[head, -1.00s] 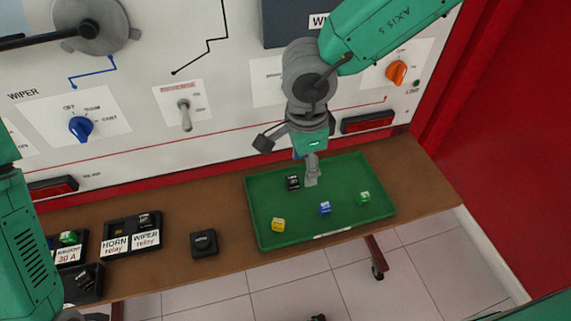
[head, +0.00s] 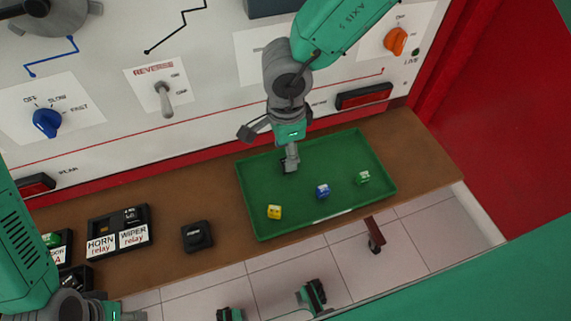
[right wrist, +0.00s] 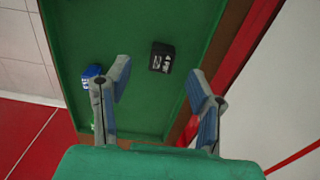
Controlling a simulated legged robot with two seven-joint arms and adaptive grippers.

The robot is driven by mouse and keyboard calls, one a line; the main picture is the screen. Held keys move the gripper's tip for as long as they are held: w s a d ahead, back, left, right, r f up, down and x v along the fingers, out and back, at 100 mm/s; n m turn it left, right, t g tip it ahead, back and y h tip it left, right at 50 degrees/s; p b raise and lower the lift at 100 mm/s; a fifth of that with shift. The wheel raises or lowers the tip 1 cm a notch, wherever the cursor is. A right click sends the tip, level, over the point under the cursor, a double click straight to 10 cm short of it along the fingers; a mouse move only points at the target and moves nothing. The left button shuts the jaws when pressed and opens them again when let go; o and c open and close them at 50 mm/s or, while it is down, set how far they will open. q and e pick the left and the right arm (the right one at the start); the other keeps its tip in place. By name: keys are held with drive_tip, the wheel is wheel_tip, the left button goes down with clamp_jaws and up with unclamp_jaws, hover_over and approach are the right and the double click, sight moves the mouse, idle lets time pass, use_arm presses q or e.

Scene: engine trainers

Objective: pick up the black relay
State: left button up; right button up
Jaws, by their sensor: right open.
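The black relay (right wrist: 162,57) lies in the green tray (right wrist: 135,110), between and beyond my right fingertips in the right wrist view. In the head view the relay (head: 284,166) is mostly hidden behind my right gripper (head: 291,166), near the tray's back edge. My right gripper (right wrist: 163,80) is open and empty, with its two fingers spread. I cannot tell how high the fingertips are above the relay.
The tray also holds a yellow block (head: 274,212), a blue block (head: 322,191) and a green block (head: 362,177). A black square part (head: 197,236) and a labelled relay holder (head: 119,231) stand on the brown shelf to the left. The trainer panel (head: 200,120) rises behind.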

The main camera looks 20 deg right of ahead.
sight(283, 163)
drive_tip(key=f, duration=0.2)
drive_tip(key=f+b, duration=0.1)
drive_tip(key=f, duration=0.2)
drive_tip(key=shift+w+a, duration=0.15)
drive_tip(key=shift+w, duration=0.05)
drive_tip(key=shift+c, duration=0.4)
drive_tip(key=c, duration=1)
drive_tip(key=shift+r, duration=0.1)
